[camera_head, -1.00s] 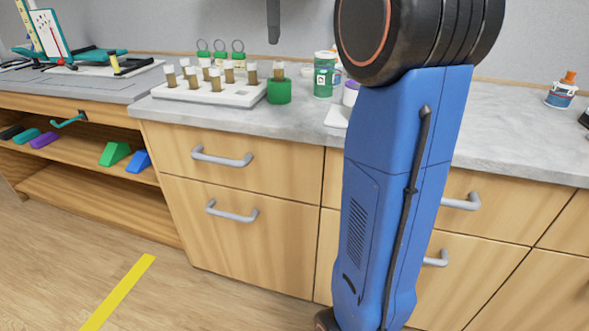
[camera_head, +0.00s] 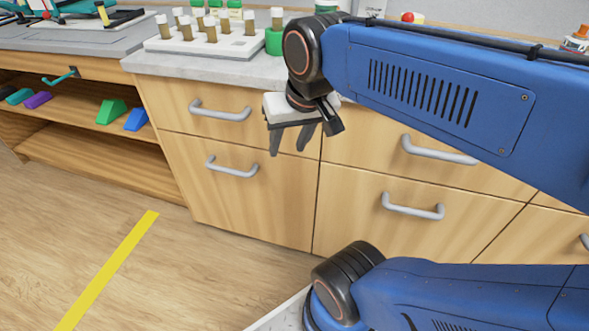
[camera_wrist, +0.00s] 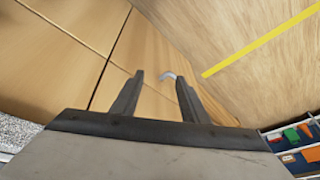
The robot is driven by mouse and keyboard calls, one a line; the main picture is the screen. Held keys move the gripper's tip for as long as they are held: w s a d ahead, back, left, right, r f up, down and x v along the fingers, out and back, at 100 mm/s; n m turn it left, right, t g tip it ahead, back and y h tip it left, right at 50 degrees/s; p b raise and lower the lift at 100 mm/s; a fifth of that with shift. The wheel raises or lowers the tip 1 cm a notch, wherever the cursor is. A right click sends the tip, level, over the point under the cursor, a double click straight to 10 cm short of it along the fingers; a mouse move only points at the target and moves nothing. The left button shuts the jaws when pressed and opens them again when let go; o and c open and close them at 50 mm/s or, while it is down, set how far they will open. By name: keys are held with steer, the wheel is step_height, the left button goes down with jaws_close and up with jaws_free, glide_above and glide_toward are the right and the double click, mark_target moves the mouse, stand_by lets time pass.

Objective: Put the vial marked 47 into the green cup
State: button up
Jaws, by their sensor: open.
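Several vials with pale caps and brown contents, one of them a vial (camera_head: 211,30), stand in a white rack (camera_head: 205,45) on the counter in the head view. Their numbers are too small to read, so I cannot tell which is 47. A green cup (camera_head: 274,42) stands at the rack's right end, and a vial (camera_head: 277,17) shows upright in or behind it. My gripper (camera_head: 288,152) is open and empty, pointing down in front of the drawers, below the counter top. In the wrist view my gripper (camera_wrist: 160,78) has nothing between its fingers.
The grey counter's front edge (camera_head: 200,68) lies above my gripper. Drawer handles (camera_head: 220,111) stick out from the wooden fronts. Colored wedges (camera_head: 111,112) lie on an open shelf at left. A yellow strip (camera_head: 110,268) marks the clear floor.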

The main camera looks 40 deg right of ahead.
steer(key=s+f+n, duration=0.3)
steer(key=f, duration=0.2)
steer(key=shift+s+a+f+t, duration=0.15)
steer(key=shift+a+f+t, duration=0.15)
steer(key=shift+a, duration=0.05)
